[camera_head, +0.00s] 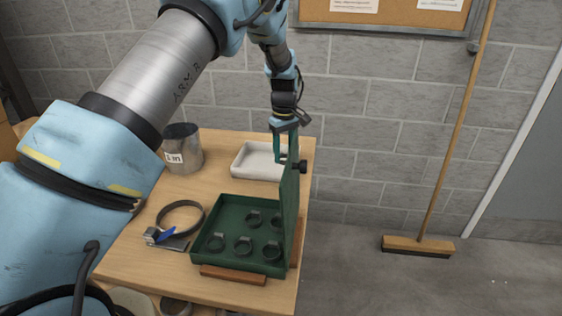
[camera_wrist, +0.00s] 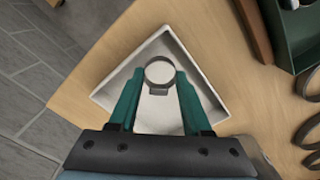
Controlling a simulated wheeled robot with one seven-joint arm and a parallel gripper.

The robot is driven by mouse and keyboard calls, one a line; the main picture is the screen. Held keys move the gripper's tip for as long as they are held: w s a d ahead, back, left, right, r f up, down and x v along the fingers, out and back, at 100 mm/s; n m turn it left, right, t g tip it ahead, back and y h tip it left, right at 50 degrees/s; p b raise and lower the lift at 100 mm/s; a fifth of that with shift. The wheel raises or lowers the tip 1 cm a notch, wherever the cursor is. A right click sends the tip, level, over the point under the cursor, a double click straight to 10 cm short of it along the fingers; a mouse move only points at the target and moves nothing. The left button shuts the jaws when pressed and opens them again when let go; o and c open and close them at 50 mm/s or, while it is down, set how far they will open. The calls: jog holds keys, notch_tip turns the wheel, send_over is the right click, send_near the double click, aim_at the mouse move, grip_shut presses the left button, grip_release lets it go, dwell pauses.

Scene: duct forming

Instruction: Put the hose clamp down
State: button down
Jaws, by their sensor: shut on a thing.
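My gripper (camera_head: 284,158) points down over the white tray (camera_head: 250,161) at the back right of the wooden table. In the wrist view, its two teal fingers (camera_wrist: 160,80) are shut on a small metal hose clamp (camera_wrist: 159,91), a round band with its screw housing toward me. The clamp shows against the inside of the white tray (camera_wrist: 110,88); I cannot tell its height above the floor or whether it touches. In the head view the clamp cannot be made out, and the upright green panel covers part of the tray and fingertips.
A green box (camera_head: 238,258) with several small clamps stands in front of the tray, its green panel (camera_head: 290,205) upright on the right. A large band clamp (camera_head: 163,213) with a blue part lies left of it. A metal can (camera_head: 182,150) stands at the back left.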

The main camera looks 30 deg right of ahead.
aim_at(284, 156)
jog(key=shift+f+p, duration=0.7)
jog(key=shift+f, duration=1.8)
jog(key=c, duration=0.6)
grip_release()
notch_tip(284, 156, up, 12)
jog(key=b, duration=0.4)
jog(key=shift+r+b, duration=0.2)
jog(key=shift+b, duration=0.15)
jog(key=w+a+r, duration=0.1)
jog(key=w+a, duration=0.1)
jog(key=a, duration=1.1)
jog(key=w+a+r, duration=0.1)
jog(key=a, duration=1.2)
jog(key=s+a, duration=0.4)
jog(key=a, duration=0.2)
jog(key=s+a+f+m+t, duration=0.1)
jog(key=s+a, duration=0.4)
jog(key=a, duration=0.1)
jog(key=s+a+m, duration=0.1)
jog(key=s+a, duration=0.3)
jog(key=a, duration=0.3)
jog(key=shift+s+a+f+t, duration=0.1)
jog(key=shift+s+f+t, duration=0.1)
jog(key=shift+t, duration=0.1)
jog(key=shift+r, duration=0.1)
